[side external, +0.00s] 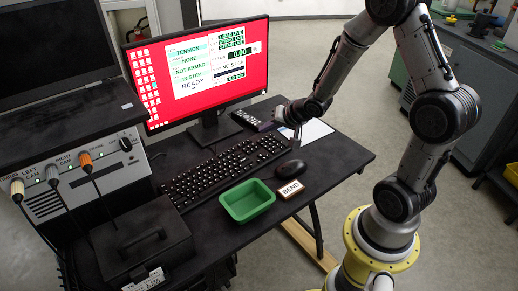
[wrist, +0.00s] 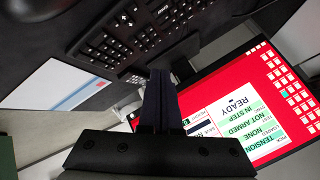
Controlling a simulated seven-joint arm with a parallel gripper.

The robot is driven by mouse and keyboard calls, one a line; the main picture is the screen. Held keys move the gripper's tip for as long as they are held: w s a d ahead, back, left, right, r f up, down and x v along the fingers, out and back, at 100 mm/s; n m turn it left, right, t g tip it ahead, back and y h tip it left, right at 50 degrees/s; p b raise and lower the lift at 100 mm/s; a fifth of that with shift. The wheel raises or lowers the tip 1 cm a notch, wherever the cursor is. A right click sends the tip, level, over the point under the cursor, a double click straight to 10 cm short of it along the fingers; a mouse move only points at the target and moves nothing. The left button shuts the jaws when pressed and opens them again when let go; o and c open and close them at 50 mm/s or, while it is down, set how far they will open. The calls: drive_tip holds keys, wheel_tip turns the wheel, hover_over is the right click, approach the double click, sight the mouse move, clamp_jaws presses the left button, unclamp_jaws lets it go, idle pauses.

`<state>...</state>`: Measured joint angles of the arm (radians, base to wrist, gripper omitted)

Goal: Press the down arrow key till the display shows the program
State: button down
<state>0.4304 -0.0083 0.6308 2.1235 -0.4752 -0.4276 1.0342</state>
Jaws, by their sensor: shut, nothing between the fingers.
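The display (side external: 205,75) has a red screen with a pale panel reading TENSION, NONE, NOT ARMED, IN STEP and READY. It shows upside down in the wrist view (wrist: 200,92). The black keyboard (side external: 225,170) lies on the desk in front of it, and part of it shows in the wrist view (wrist: 130,38). A key with a light arrow-like mark shows there, but I cannot tell for sure which is the down arrow. My gripper (side external: 294,130) is shut and empty near the keyboard's right end, its fingers (wrist: 160,76) pointing towards the keys. Contact cannot be told.
A card reading BEND (side external: 290,188) lies beside the black mouse (side external: 291,169). A green tray (side external: 247,202) stands in front of the keyboard. A dark remote-like device (side external: 251,120) lies behind it, and a white sheet (side external: 314,131) is to the right. A control box (side external: 85,178) stands left.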

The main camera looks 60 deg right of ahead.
drive_tip(key=shift+f, duration=0.1)
approach(260, 156)
drive_tip(key=shift+w+r+x, duration=0.1)
drive_tip(key=shift+x, duration=0.7)
drive_tip(key=shift+w+r+x, duration=0.1)
drive_tip(key=shift+x, duration=0.75)
drive_tip(key=shift+w+r+x, duration=0.15)
drive_tip(key=shift+x, duration=0.65)
drive_tip(key=shift+f, duration=0.15)
drive_tip(key=shift+f, duration=0.35)
drive_tip(key=shift+f, duration=0.3)
idle(0.6)
drive_tip(key=shift+r, duration=0.75)
drive_tip(key=shift+r, duration=0.1)
drive_tip(key=shift+r, duration=2.4)
